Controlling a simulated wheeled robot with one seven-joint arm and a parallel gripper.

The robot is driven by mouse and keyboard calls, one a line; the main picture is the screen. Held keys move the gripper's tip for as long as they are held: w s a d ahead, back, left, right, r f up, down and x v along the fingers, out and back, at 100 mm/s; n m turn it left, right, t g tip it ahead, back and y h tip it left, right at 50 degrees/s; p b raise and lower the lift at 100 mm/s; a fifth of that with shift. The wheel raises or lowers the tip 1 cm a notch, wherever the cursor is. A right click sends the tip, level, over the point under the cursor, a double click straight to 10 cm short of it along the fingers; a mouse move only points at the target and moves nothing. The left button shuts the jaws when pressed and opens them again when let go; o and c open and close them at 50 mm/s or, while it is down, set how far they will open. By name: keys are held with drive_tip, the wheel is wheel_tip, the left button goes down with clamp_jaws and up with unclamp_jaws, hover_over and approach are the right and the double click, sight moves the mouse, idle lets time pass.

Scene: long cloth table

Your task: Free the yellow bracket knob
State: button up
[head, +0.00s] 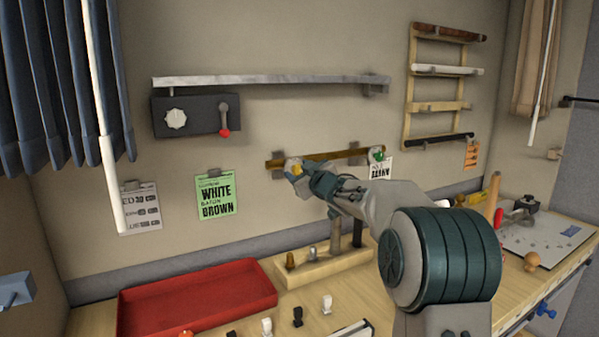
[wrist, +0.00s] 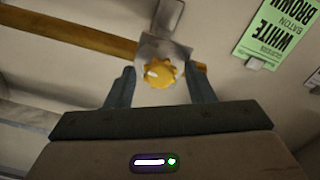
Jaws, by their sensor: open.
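The yellow bracket knob (wrist: 161,73) is a scalloped disc on a grey metal bracket plate (wrist: 150,46), which holds a brown wooden bar to the wall. In the head view the knob (head: 296,169) is at the left end of the brown bar (head: 335,157), partly hidden by my gripper. My gripper (wrist: 161,86) is open, with one finger on each side of the knob. A gap shows between each finger and the knob; the depth between them is hard to tell. A green knob (head: 377,154) is on the bracket at the bar's right end.
A green label (head: 216,194) reading WHITE BATON BROWN hangs left of the bar. A dark box with a red-tipped lever (head: 224,118) and a grey rail (head: 260,80) are above. Below are a red tray (head: 197,297) and a wooden block with pegs (head: 318,266).

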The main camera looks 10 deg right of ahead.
drive_tip(key=c, duration=1)
drive_tip(key=shift+n, duration=0.3)
drive_tip(key=n+b, duration=0.1)
drive_tip(key=n, duration=0.2)
drive_tip(key=shift+f+n+b, duration=0.15)
drive_tip(key=shift+n+b, duration=0.25)
drive_tip(key=n+b, duration=0.2)
drive_tip(key=n, duration=0.3)
drive_tip(key=shift+a, duration=0.1)
drive_tip(key=n+b, duration=0.2)
drive_tip(key=n, duration=0.2)
drive_tip(key=shift+f+n, duration=0.1)
drive_tip(key=shift+n, duration=0.3)
drive_tip(key=n+b, duration=0.2)
drive_tip(key=n, duration=0.2)
drive_tip(key=shift+n, duration=0.4)
